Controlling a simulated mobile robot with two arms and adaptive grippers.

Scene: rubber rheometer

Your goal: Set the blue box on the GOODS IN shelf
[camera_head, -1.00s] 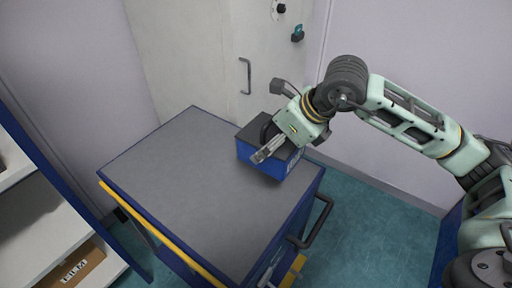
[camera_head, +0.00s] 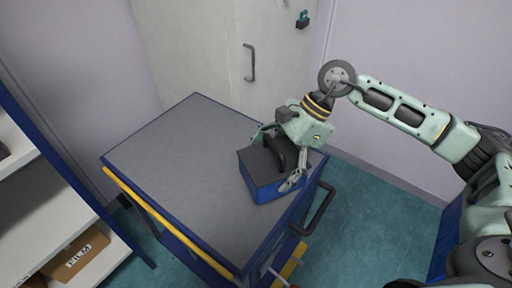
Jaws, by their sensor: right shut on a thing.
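The blue box (camera_head: 264,191) has a dark top and a dark handle. It is at the right edge of the grey-topped cart (camera_head: 178,157); I cannot tell whether it rests on the top or hangs slightly above it. My right gripper (camera_head: 279,157) is shut on the box, at its handle; the fingers partly hide the handle and the box's right side. My left gripper is not in view. A shelf unit (camera_head: 45,212) stands at the left, but no GOODS IN label is readable.
A brown carton marked FILM (camera_head: 75,258) occupies a lower shelf. The cart has a dark push handle (camera_head: 320,208) at its right and a yellow edge rail (camera_head: 150,207). A pale cabinet (camera_head: 200,50) stands behind. Most of the cart top is clear.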

